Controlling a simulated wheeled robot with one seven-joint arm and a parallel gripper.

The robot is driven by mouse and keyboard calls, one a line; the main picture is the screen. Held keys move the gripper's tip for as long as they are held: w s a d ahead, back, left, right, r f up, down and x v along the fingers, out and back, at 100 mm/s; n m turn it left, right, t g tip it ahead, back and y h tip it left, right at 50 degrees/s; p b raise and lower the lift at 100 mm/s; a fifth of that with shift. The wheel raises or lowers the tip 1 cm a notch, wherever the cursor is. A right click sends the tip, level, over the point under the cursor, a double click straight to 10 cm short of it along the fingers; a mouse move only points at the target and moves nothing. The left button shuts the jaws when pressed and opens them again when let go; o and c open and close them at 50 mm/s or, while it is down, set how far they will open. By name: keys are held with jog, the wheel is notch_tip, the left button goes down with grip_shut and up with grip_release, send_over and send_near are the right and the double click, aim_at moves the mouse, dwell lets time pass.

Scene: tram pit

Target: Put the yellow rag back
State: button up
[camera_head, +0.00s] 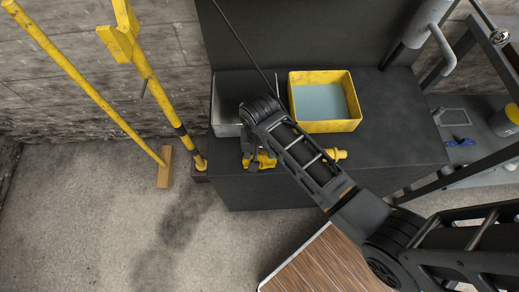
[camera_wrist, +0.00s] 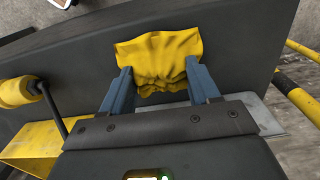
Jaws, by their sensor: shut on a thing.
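The yellow rag (camera_wrist: 158,50) is crumpled between the two blue fingers of my gripper (camera_wrist: 160,78) in the wrist view. The fingers are shut on it, and part of it spreads out beyond their tips. In the head view the rag (camera_head: 266,161) shows as a small yellow patch beside my gripper (camera_head: 250,155), at the front edge of the dark bench (camera_head: 400,120). My arm hides part of it. I cannot tell whether the rag touches the bench.
A yellow bin (camera_head: 355,124) with a pale blue inside stands on the bench. A metal tray (camera_head: 224,105) is left of it, partly behind my arm. A yellow-ended tool (camera_head: 337,154) lies near the front edge. Yellow poles (camera_head: 85,82) lean at left. A dark frame shelf (camera_head: 475,175) stands right.

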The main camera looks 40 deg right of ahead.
jog(key=shift+f, duration=0.15)
jog(key=o, duration=1)
jog(key=shift+f+b, duration=0.15)
jog(key=shift+b, duration=0.3)
jog(key=r, duration=0.8)
jog(key=shift+w+d+r, duration=0.1)
jog(key=shift+w+d, duration=0.05)
jog(key=shift+w, duration=0.05)
